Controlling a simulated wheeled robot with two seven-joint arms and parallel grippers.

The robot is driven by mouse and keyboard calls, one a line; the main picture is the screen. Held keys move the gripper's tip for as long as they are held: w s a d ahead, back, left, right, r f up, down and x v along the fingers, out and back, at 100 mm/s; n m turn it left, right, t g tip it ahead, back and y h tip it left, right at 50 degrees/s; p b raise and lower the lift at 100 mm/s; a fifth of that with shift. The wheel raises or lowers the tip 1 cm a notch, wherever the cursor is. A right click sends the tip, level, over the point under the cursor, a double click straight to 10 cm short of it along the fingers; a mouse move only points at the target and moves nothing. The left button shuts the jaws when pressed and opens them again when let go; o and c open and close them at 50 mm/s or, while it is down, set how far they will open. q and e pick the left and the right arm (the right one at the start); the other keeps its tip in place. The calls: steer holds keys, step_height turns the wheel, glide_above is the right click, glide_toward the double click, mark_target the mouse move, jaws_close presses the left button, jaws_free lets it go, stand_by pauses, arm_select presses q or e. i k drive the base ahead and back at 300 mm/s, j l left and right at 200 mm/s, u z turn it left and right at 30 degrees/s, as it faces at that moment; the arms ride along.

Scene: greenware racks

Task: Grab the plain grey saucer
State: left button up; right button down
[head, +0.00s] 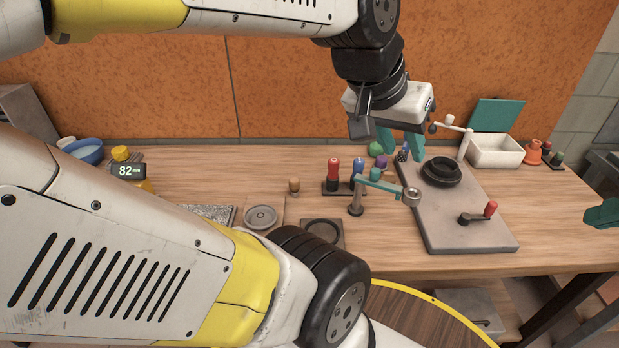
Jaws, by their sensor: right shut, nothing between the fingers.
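A round grey saucer (261,217) lies on a small light square board on the table, left of centre, just beyond my near arm. It looks plain, though fine detail is too small to tell. My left gripper (402,145) hangs over the back of the table, well to the right of and beyond the saucer. Its teal fingers are apart, and I see nothing held between them. My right gripper (604,213) shows only as teal fingers at the right edge, far from the saucer; most of it is out of frame.
A dark square plate with a ring (323,230) sits right of the saucer. A grey slab (465,225) bears a black round piece (441,172) and red-knobbed lever. Red and blue bottles, a white bin (495,152) and blue bowl (88,151) stand farther back. My arm blocks the left front.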

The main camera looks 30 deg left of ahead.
mark_target(259, 217)
steer(key=u, duration=0.4)
steer(key=j+u, duration=0.2)
steer(key=u, duration=0.2)
steer(key=k+j+u, duration=0.1)
steer(key=u, duration=0.3)
steer(key=j+u, duration=0.1)
steer(key=u, duration=0.35)
steer(key=k+l, duration=0.15)
steer(key=k, duration=0.15)
steer(key=u, duration=0.05)
